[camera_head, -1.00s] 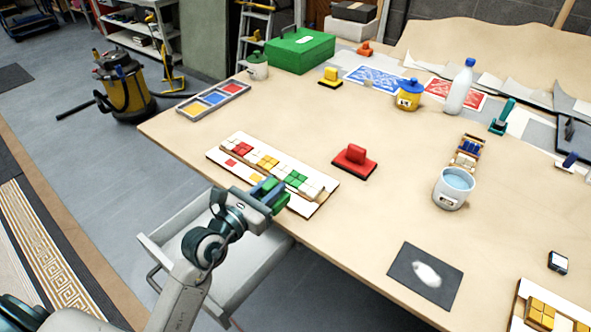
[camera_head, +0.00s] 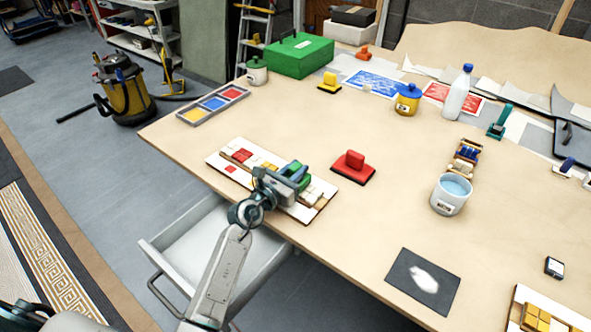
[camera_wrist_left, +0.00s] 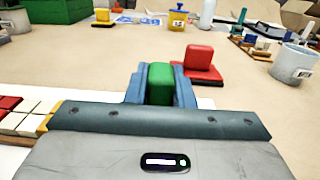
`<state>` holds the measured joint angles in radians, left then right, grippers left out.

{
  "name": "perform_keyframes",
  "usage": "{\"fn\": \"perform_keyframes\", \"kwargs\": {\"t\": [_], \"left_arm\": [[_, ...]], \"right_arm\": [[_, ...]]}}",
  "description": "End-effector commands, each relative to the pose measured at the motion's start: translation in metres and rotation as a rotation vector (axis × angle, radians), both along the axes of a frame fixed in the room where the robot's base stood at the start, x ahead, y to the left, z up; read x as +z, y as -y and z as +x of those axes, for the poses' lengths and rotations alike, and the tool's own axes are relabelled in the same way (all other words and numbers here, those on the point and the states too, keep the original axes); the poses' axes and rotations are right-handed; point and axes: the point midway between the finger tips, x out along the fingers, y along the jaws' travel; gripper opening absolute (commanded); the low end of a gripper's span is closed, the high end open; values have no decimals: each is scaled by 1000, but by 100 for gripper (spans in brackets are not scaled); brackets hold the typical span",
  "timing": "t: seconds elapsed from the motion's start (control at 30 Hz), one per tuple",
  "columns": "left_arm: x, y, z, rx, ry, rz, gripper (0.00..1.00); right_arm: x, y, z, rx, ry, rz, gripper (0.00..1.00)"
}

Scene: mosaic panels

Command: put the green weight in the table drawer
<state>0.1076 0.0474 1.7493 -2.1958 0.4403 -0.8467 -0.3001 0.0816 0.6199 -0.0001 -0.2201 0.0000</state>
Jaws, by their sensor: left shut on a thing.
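The green weight (camera_head: 301,173) is between the fingers of my left gripper (camera_head: 294,177), above the white mosaic panel on the table. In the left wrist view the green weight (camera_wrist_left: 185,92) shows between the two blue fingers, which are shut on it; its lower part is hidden. The table drawer (camera_head: 272,256) is pulled out below the table's front edge, with its pale inside showing, and my left arm crosses over it. My right gripper is not in view.
A red weight (camera_head: 353,168) stands just right of the panel (camera_head: 318,205), and a yellow one (camera_head: 329,82) farther back.

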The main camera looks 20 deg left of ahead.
Motion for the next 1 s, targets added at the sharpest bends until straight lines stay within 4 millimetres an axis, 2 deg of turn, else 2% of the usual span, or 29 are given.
{"fn": "perform_keyframes", "kwargs": {"t": [0.43, 0.47, 0.57, 0.83, 0.97, 1.0], "left_arm": [[-6, 0, 0, 1, 3, 0, 0], [-6, 0, 0, 0, 0, 1, 26], [-6, 0, 0, 0, 0, 1, 43], [-6, 0, 0, 0, 0, 1, 43], [-9, 0, 0, 0, 2, 2, 43], [-8, -3, -6, 1, 0, 4, 43]], "right_arm": [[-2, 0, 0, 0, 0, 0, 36], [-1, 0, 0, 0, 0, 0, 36], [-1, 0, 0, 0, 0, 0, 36], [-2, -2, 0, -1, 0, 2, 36], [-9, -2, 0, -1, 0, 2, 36], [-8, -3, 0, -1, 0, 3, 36]]}}
